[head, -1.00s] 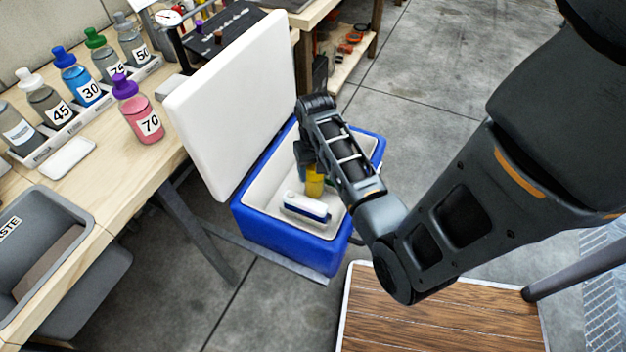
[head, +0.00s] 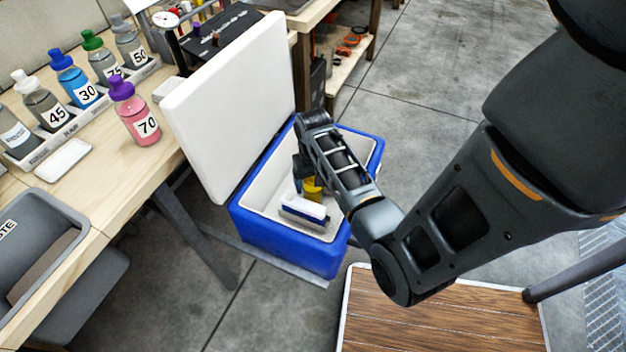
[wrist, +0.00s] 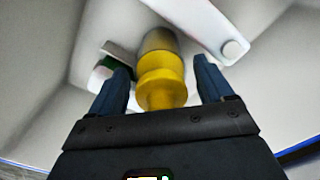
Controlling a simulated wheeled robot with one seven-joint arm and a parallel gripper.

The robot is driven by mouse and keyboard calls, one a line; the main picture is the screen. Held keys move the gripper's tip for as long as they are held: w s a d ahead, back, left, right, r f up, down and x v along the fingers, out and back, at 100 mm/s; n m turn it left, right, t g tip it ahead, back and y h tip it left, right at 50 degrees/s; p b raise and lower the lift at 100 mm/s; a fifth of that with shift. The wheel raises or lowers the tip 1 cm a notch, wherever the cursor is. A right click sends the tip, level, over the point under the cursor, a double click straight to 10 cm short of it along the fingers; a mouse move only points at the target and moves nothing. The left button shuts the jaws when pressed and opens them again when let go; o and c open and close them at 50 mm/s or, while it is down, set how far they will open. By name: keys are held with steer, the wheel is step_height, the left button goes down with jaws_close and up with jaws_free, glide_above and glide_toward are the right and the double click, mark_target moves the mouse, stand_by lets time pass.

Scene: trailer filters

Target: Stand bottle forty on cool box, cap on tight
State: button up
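The blue cool box (head: 285,245) stands on the floor side of the bench with its white lid (head: 235,105) raised. My gripper (head: 308,172) reaches down inside it. A bottle with a yellow cap (head: 312,188) is in the box under my gripper; no number on it shows. In the wrist view the yellow cap (wrist: 162,80) lies between my two fingers (wrist: 162,85), with a gap on each side. My gripper is open around it, not closed on it. Most of the bottle's body is hidden.
A white block with a blue side (head: 303,210) lies in the box close by the bottle; a green-and-white item (wrist: 110,72) lies on the other side. Numbered bottles stand in a rack (head: 75,125) on the bench. Pink bottle 70 (head: 140,118) stands apart.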

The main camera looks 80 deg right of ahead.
steer(key=shift+o, duration=0.5)
steer(key=shift+r, duration=0.1)
step_height(320, 180, up, 12)
steer(key=shift+r+p, duration=0.1)
steer(key=shift+p, duration=0.75)
